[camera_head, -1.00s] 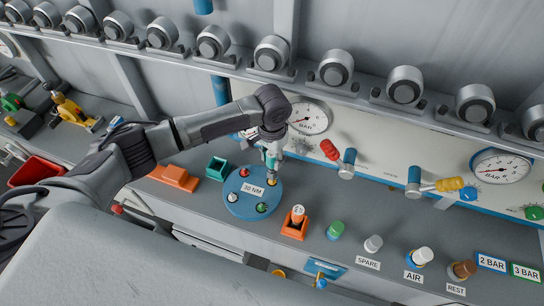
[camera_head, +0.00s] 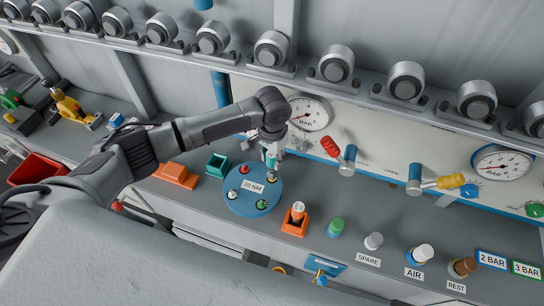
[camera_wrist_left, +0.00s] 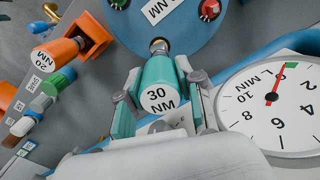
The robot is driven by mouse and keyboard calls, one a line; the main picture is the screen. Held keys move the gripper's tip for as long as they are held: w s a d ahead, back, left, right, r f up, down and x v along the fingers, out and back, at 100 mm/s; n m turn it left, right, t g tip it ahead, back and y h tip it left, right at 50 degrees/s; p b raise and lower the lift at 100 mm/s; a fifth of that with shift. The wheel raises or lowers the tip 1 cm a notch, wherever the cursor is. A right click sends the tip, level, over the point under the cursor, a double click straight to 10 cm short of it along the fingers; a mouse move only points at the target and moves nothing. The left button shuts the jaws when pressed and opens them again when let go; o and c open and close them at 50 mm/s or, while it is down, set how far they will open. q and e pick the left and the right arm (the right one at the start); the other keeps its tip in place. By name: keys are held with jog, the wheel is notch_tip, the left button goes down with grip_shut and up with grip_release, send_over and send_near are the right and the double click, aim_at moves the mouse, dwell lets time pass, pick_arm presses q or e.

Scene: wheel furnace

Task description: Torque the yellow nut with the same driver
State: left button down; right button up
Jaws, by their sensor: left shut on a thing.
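My left gripper (camera_wrist_left: 160,95) is shut around the teal driver (camera_wrist_left: 157,74), whose end cap reads 30 NM. In the head view the gripper (camera_head: 271,152) holds the driver over the right side of the blue round plate (camera_head: 236,206) labelled 30 NM. The driver's tip points down at the yellow nut's place, and a brass-coloured piece (camera_wrist_left: 159,45) shows at the tip. The nut is mostly hidden there; I cannot tell whether the tip is seated on it. Red (camera_head: 245,169), white (camera_head: 232,194) and green (camera_head: 262,204) nuts sit around the plate. My right gripper is out of view.
An orange holder (camera_head: 294,228) with a 20 NM driver stands just right of the plate. An empty teal holder (camera_head: 217,166) and an orange block (camera_head: 176,175) lie to its left. The panel with a gauge (camera_head: 311,114) rises close behind. Coloured plugs stand farther right.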

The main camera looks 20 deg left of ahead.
pick_arm(q)
jog(key=shift+f, duration=0.5)
jog(key=c, duration=0.7)
grip_release()
jog(key=shift+o, duration=0.2)
notch_tip(320, 180, up, 7)
jog(key=shift+r, duration=0.2)
